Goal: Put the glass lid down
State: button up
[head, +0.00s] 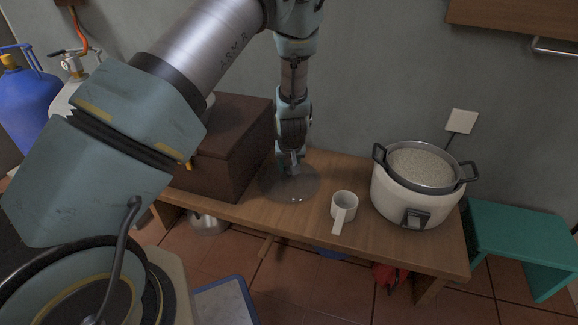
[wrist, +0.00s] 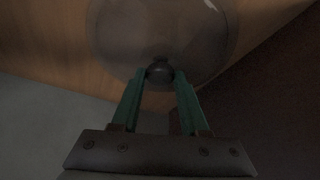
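The glass lid (head: 290,185) is a clear round disc over the wooden bench, between the brown box and the white cup. It lies flat or nearly so; I cannot tell whether it touches the bench top or is just above it. In the wrist view the lid (wrist: 165,30) fills the upper middle, with its dark round knob (wrist: 160,72) between the green fingertips. My gripper (head: 289,167) points down at the lid's centre, and in the wrist view the gripper (wrist: 160,76) has a finger against each side of the knob.
A brown box (head: 232,150) stands close left of the lid. A white cup (head: 344,206) with a handle stands to the right. Beyond it is an open rice cooker (head: 405,203) full of rice. The wooden bench (head: 385,245) has a little bare room near its front edge.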

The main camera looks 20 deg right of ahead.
jog(key=o, duration=0.4)
jog(key=shift+r, duration=0.1)
jog(key=p+v, duration=0.4)
jog(key=v, duration=0.8)
jog(key=w+a+r+n+g, duration=0.1)
jog(key=a+r, duration=0.4)
jog(key=a, duration=0.5)
jog(key=a+r+n+g, duration=0.1)
jog(key=a+r, duration=0.5)
jog(key=a, duration=0.3)
jog(key=s+a+r, duration=0.2)
jog(key=s+a, duration=0.1)
jog(key=a, duration=0.5)
jog(key=s+a+r+y, duration=0.1)
jog(key=s+a+r, duration=0.2)
jog(key=a, duration=0.4)
jog(key=shift+s+a+r+n+g, duration=0.3)
jog(key=shift+s+a+n, duration=0.1)
jog(key=shift+s, duration=0.2)
